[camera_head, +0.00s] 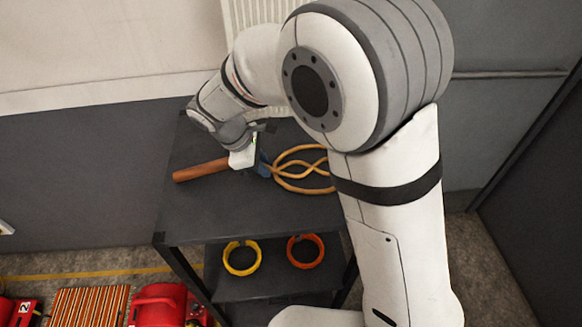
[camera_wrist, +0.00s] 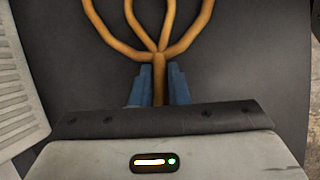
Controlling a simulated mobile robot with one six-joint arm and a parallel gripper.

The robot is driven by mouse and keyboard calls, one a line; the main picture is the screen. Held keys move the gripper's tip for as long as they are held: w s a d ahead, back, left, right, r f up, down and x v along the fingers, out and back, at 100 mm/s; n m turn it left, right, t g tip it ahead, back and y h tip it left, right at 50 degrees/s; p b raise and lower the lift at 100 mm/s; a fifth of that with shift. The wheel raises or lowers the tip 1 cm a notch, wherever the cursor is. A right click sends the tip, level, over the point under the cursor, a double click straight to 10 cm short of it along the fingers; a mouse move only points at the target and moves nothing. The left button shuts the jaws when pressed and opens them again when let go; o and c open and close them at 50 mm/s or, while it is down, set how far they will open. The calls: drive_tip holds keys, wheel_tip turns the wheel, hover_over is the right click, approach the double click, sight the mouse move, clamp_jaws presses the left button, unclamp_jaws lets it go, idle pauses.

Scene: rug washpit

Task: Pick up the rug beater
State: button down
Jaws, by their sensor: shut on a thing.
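The rug beater has a brown wooden handle (camera_head: 201,170) pointing left and a looped tan cane head (camera_head: 302,177) to the right, on or just above the dark top of the shelf unit (camera_head: 225,213). My gripper (camera_head: 264,165) is at the neck between handle and head. In the wrist view the blue fingers of my gripper (camera_wrist: 159,88) are on both sides of the beater's neck, shut on it, with the looped head (camera_wrist: 150,35) beyond them. The handle is hidden in the wrist view. I cannot tell whether the beater touches the top.
A yellow ring (camera_head: 242,258) and an orange ring (camera_head: 305,251) are on the lower shelf. Red equipment (camera_head: 160,303) and a striped mat (camera_head: 88,307) are at the lower left. A white radiator (camera_head: 258,14) is behind the unit. The front of the top is clear.

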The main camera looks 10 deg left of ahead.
idle(0.4)
wheel_tip(320, 180, up, 10)
drive_tip(key=shift+r, duration=0.1)
idle(0.4)
